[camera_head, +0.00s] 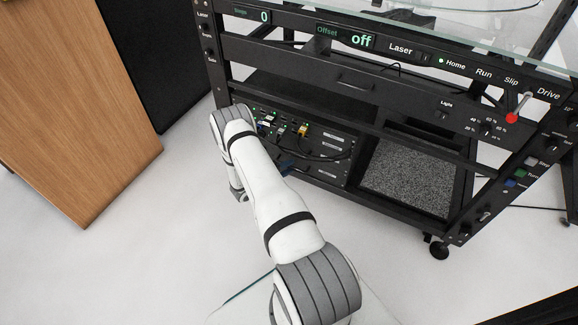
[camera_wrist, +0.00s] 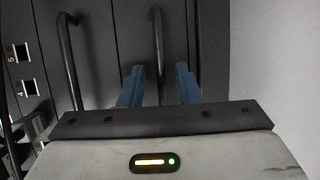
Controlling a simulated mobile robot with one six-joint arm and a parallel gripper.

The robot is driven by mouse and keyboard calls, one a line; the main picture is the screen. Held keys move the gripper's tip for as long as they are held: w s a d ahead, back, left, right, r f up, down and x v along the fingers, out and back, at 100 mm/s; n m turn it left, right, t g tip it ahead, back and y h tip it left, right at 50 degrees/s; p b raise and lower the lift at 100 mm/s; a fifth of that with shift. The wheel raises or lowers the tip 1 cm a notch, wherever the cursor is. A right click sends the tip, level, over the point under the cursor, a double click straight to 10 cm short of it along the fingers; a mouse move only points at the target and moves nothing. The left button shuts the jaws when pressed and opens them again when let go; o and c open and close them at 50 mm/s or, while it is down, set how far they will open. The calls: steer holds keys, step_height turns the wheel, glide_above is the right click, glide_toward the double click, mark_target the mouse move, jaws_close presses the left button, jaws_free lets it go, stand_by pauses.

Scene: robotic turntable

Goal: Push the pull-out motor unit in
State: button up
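The black unit with sockets, cables and small green lights (camera_head: 330,150), which appears to be the motor unit, sits low in the rack's left bay. In the wrist view, dark panels (camera_wrist: 112,50) carry two black bar handles. My gripper (camera_wrist: 160,82) has two blue fingers spread apart. The right handle (camera_wrist: 157,45) runs between them, with gaps visible on both sides. The left handle (camera_wrist: 67,55) is outside the fingers. In the head view, my gripper (camera_head: 288,164) is small and partly hidden by my arm at the unit's lower front. I cannot tell how far the unit is pulled out.
The black rack (camera_head: 400,140) has a red-knobbed lever (camera_head: 512,117) and control panels on the right. A speckled grey panel (camera_head: 410,178) is right of the unit. A wooden cabinet (camera_head: 75,100) stands left. The light floor (camera_head: 150,260) in front is mostly clear.

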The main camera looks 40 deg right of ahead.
steer(key=p+v, duration=0.2)
steer(key=v, duration=0.5)
stand_by(0.3)
steer(key=s+a+r+m+g+y+p, duration=0.25)
steer(key=r+p, duration=0.45)
steer(key=r, duration=1.3)
steer(key=s+a+r+m+g+y+p, duration=0.1)
steer(key=a+r+g+y+p, duration=0.35)
steer(key=r, duration=1.55)
steer(key=s+a+r+t+y+p, duration=0.2)
steer(key=s+a+r+p, duration=0.3)
steer(key=r, duration=0.8)
steer(key=s+a+r+n+t+y+p, duration=0.1)
steer(key=s+a+r+t+y+p, duration=0.2)
steer(key=s+r+p, duration=0.5)
steer(key=s+a+r+t+y+p, duration=0.3)
steer(key=s+a+r+p, duration=0.3)
steer(key=r, duration=1.1)
steer(key=shift+s+a+r+n+y+p, duration=0.3)
steer(key=shift+s+n+y+p, duration=0.1)
steer(key=shift+s+p, duration=0.2)
